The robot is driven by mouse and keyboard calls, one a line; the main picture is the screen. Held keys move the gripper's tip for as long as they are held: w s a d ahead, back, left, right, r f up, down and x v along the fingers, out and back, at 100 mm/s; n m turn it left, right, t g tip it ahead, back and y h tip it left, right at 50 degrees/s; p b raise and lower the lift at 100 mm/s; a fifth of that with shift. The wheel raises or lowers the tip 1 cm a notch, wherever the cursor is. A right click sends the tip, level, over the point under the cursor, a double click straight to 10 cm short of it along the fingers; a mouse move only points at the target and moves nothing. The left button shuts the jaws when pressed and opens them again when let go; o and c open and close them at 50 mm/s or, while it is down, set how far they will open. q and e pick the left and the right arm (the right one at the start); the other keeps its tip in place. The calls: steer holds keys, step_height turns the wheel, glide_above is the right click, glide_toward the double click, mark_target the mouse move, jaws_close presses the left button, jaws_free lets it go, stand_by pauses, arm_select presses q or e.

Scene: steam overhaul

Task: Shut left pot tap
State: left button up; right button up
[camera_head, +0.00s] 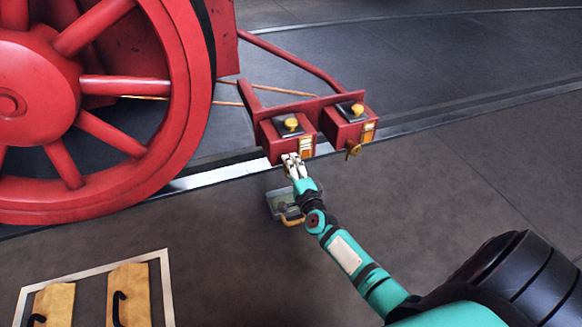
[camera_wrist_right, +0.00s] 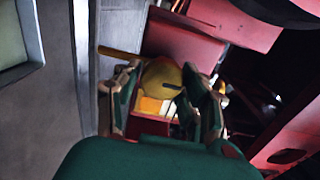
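Two red pots hang side by side from a red bracket, the left pot (camera_head: 272,142) and the right pot (camera_head: 343,131). Each has a yellow knob on top. My right gripper (camera_head: 291,158) is at the lower front of the left pot and hides its tap in the head view. In the right wrist view the yellow left pot tap (camera_wrist_right: 160,77) lies between the two separated fingers of my right gripper (camera_wrist_right: 160,92); firm contact is not clear. The right pot's brass tap (camera_head: 353,149) is in plain view. My left gripper is out of view.
A grey tray (camera_head: 282,205) with a yellow handle is on the floor below the left pot. A big red spoked wheel (camera_head: 95,85) stands at the left on a rail. Yellow boards (camera_head: 129,295) with black hooks lie in a white outline. Floor at right is clear.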

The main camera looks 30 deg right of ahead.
steer(key=o, duration=0.3)
